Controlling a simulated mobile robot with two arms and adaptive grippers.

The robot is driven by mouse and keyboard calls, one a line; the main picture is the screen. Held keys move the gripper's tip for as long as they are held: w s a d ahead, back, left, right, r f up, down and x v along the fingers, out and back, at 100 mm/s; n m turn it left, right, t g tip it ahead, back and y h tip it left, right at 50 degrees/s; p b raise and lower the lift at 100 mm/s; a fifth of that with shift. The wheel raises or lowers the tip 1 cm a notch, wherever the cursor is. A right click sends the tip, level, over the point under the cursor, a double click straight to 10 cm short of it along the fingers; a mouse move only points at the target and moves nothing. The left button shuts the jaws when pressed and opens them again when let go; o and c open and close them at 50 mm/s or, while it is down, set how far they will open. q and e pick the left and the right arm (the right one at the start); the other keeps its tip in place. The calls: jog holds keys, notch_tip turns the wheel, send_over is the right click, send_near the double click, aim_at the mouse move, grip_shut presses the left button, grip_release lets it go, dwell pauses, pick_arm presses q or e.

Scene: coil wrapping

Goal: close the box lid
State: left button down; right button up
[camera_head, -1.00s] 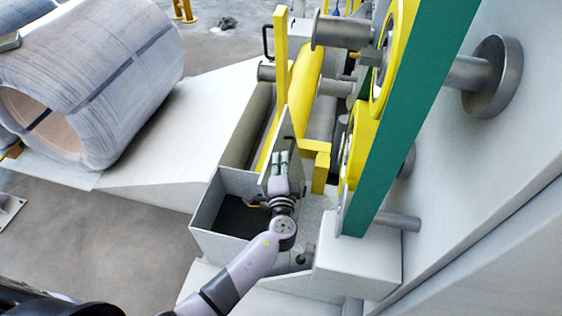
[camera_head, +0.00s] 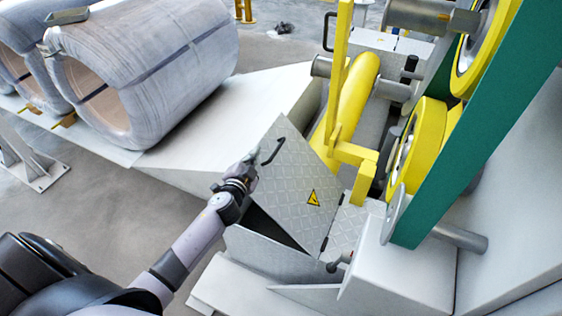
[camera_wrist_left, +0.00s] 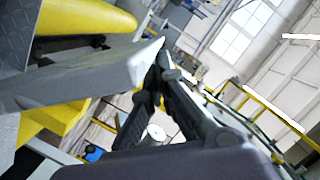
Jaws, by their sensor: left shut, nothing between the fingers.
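The box (camera_head: 262,250) is a grey metal bin at the centre of the head view. Its lid (camera_head: 290,185) is a diamond-plate panel with a black handle and a yellow warning triangle. The lid is tilted over the box, partly open, with a dark gap beneath it. My left gripper (camera_head: 249,164) is at the lid's left edge, near the handle, shut and empty. In the left wrist view the gripper fingers (camera_wrist_left: 161,68) are close to the corner of a grey panel edge (camera_wrist_left: 95,75); contact cannot be told. My right gripper is not in view.
Large wrapped coils (camera_head: 150,75) lie at the upper left on a pale ramp (camera_head: 215,120). A yellow roller (camera_head: 354,95) and a green-and-yellow wheel machine (camera_head: 470,150) stand behind and right of the box. Grey floor is free to the left.

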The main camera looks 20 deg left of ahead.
pick_arm(q)
jog(key=a+f+n+h+b, duration=0.1)
jog(key=a+f+n+b, duration=0.2)
jog(key=a+f, duration=0.4)
jog(key=shift+a+f+n, duration=0.25)
jog(key=shift+f+n, duration=0.15)
jog(key=shift+f, duration=0.15)
jog(key=shift+s, duration=0.1)
